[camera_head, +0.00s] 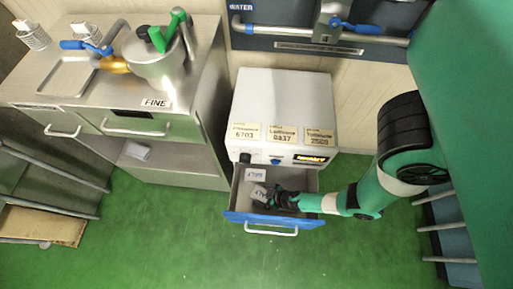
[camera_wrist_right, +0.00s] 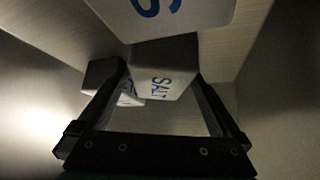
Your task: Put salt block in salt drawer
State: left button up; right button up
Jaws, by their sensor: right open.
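The drawer (camera_head: 240,203) under the white cabinet is pulled out, with a blue front and a pale handle. My right gripper (camera_head: 272,197) reaches down inside it from the right. A pale salt block (camera_head: 258,192) lies at the gripper's fingertips, partly hidden by them. In the right wrist view, a block marked SALT (camera_wrist_right: 163,72) is between and just beyond the open fingers of my right gripper (camera_wrist_right: 160,88). I cannot tell if either finger touches it. A pale piece with blue lettering (camera_head: 256,174) is at the drawer's back. My left gripper is out of view.
The white cabinet (camera_head: 285,95) stands behind the drawer. Another lettered block (camera_wrist_right: 185,18) shows close at the top of the right wrist view. Green floor (camera_head: 160,235) in front is clear.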

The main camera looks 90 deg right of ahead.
aim_at(263, 195)
jog(key=shift+r, duration=0.1)
jog(key=p+v, duration=0.3)
jog(key=v, duration=0.3)
jog(key=shift+a+r+p, duration=0.15)
jog(key=shift+p, duration=0.2)
jog(key=shift+s+r+p, duration=0.4)
jog(key=shift+r, duration=0.15)
